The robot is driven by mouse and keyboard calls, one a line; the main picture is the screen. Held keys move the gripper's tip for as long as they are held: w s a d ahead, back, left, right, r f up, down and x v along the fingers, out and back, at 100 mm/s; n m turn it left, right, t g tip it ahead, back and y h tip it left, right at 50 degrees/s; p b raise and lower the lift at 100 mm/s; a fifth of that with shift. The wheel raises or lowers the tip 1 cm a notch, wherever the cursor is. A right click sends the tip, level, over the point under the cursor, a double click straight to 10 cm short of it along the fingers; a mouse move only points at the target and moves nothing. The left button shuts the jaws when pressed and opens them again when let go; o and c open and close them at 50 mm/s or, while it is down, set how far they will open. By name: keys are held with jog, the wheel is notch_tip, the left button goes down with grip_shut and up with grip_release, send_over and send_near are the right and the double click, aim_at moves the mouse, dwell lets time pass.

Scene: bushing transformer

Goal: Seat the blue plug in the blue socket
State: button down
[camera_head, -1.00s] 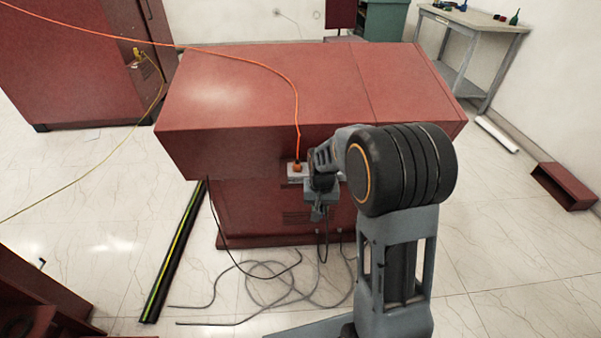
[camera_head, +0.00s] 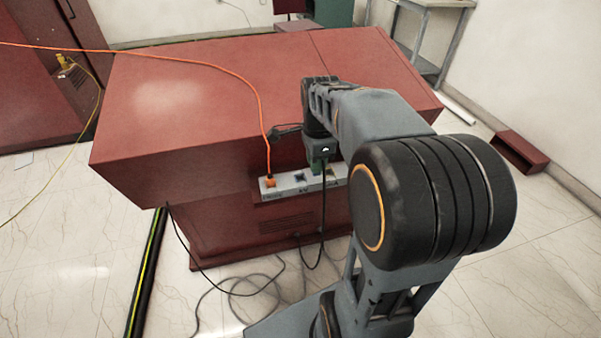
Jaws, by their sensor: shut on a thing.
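My gripper (camera_head: 320,160) points down in front of the red cabinet, just above and in front of a pale socket strip (camera_head: 284,188). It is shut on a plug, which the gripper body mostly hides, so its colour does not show. A black cable (camera_head: 323,205) hangs down from it. The strip has a dark, bluish socket (camera_head: 300,177) just left of the gripper and another opening near the cable. I cannot tell for sure which socket is the blue one. The held plug looks apart from the strip.
An orange plug (camera_head: 270,181) with an orange cable (camera_head: 255,90) sits at the strip's left end. The red cabinet (camera_head: 220,90) stands behind the strip. Loose grey cables (camera_head: 245,290) lie on the floor below. A dark rail with a yellow stripe (camera_head: 148,265) lies at left.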

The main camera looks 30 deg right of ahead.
jog(key=b, duration=0.1)
send_over(300, 172)
jog(key=s, duration=0.3)
jog(key=f, duration=0.4)
jog(key=a+f, duration=0.1)
jog(key=f, duration=0.1)
jog(key=shift+f, duration=0.2)
jog(key=shift+w+f+b, duration=0.2)
jog(key=shift+f+b, duration=0.05)
jog(key=shift+f, duration=0.65)
jog(key=shift+w+f+b, duration=0.15)
jog(key=shift+f+b, duration=0.1)
jog(key=shift+f, duration=0.65)
jog(key=shift+f, duration=0.1)
jog(key=shift+f, duration=0.15)
jog(key=c, duration=1)
grip_release()
